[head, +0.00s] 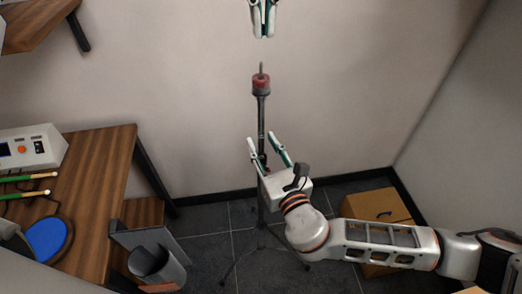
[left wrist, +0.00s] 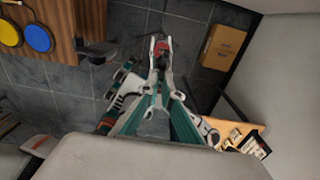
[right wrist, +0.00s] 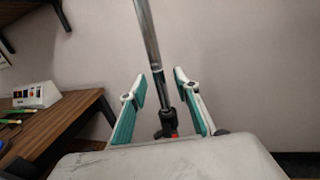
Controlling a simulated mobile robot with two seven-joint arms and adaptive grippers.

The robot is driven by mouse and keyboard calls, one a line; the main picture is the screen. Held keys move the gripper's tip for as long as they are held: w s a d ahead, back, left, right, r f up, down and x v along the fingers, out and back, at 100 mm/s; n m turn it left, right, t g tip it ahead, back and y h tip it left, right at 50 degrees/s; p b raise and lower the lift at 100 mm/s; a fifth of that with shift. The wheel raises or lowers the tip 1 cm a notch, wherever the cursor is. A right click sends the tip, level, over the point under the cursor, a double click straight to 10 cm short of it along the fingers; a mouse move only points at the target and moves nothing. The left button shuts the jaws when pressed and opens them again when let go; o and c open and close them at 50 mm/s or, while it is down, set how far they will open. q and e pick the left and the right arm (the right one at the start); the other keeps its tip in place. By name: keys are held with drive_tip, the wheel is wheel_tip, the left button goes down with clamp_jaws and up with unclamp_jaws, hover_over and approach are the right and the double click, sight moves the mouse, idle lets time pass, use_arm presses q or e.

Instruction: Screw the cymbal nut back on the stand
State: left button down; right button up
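The cymbal stand (head: 262,115) rises upright in the middle, with a red felt piece (head: 261,83) and a bare thin rod tip (head: 261,68) on top. My left gripper (head: 263,35) points down above the rod, apart from it. Its fingertips are close together; in the left wrist view they frame something red (left wrist: 161,49), and I cannot tell whether they hold anything. My right gripper (head: 264,142) is open, with its fingers on either side of the stand's pole; the right wrist view shows the pole (right wrist: 150,45) between them with gaps. I cannot make out the cymbal nut.
A wooden desk (head: 98,185) at the left carries a white control box (head: 30,148), green sticks and a blue round pad (head: 47,238). A cardboard box (head: 370,208) stands on the floor at the right. A wooden shelf (head: 35,22) is at the upper left.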

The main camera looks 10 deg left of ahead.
drive_tip(key=shift+w+a, duration=0.45)
drive_tip(key=shift+w, duration=0.15)
clamp_jaws()
use_arm(q)
drive_tip(key=shift+s+f, duration=0.15)
drive_tip(key=shift+f, duration=2.4)
drive_tip(key=shift+f, duration=0.9)
drive_tip(key=shift+f, duration=0.55)
